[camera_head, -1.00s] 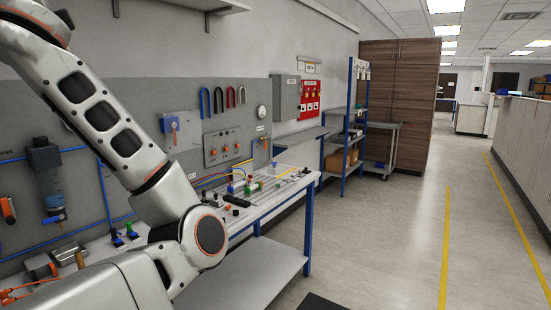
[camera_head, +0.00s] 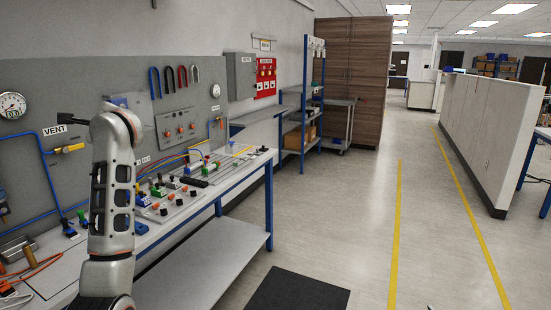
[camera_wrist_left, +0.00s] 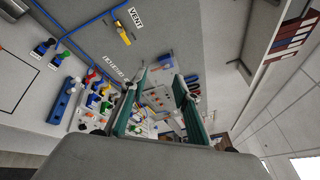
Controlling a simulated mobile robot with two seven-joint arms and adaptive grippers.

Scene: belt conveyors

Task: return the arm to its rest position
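My left arm (camera_head: 112,200) stands upright at the left of the head view, in front of the workbench (camera_head: 190,270) and the grey wall panel. I cannot make out its gripper clearly in the head view. In the left wrist view my left gripper (camera_wrist_left: 158,82) has its two teal fingers apart, with nothing seen held between them. Behind the fingers are the panel and the bench parts, apart from them as far as I can tell. My right gripper is in neither view.
Small valves and coloured fittings (camera_head: 165,205) cover the bench top. A yellow-handled valve (camera_head: 70,148) and a gauge (camera_head: 12,105) are on the panel. A blue-framed shelf (camera_head: 305,110) stands beyond. A dark mat (camera_head: 298,291) lies on the floor; the yellow-lined aisle is clear.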

